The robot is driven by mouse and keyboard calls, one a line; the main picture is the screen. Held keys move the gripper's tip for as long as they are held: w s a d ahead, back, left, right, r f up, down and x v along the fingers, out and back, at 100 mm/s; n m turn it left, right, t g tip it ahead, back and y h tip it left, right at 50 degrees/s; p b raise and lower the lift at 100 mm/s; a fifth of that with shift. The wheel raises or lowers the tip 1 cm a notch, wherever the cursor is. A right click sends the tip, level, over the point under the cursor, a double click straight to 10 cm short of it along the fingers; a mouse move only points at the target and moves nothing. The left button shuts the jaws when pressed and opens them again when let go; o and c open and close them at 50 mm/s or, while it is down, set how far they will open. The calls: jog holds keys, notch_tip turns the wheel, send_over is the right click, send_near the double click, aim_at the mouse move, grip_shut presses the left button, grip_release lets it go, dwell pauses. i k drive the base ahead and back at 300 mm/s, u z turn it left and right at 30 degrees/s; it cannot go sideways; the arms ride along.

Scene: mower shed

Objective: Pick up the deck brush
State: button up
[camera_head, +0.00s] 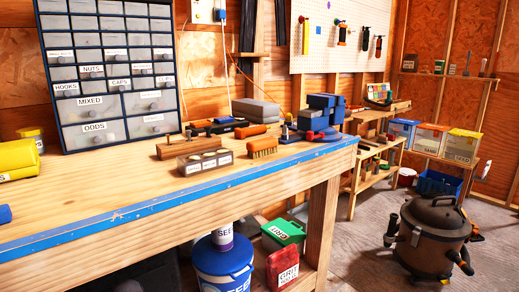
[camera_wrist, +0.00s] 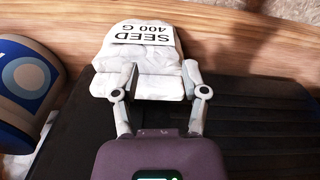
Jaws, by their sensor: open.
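A small brush (camera_head: 262,148) with an orange-brown back and bristles facing down stands on the workbench (camera_head: 110,215) in the head view, near the blue front edge. It is the only brush I can make out on this bench; I cannot read any name on it. My gripper (camera_wrist: 161,72) shows only in the wrist view, with its two fingers spread apart. A white seed packet (camera_wrist: 140,72) labelled "SEED 400 G" lies just beyond and between the fingers; whether they touch it I cannot tell. The brush does not show in the wrist view.
A wooden block (camera_head: 190,148) and a small tray (camera_head: 205,162) stand left of the brush; a blue vise (camera_head: 322,115) stands right. A drawer cabinet (camera_head: 105,70) is behind. A vacuum (camera_head: 432,240) stands on the floor. The wrist view shows a dark surface (camera_wrist: 265,115) and blue-white container (camera_wrist: 25,85).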

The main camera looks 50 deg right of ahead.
aim_at(256, 148)
jog(key=u, duration=0.1)
jog(key=k, duration=1.65)
jog(key=z, duration=0.45)
jog(key=i, duration=1)
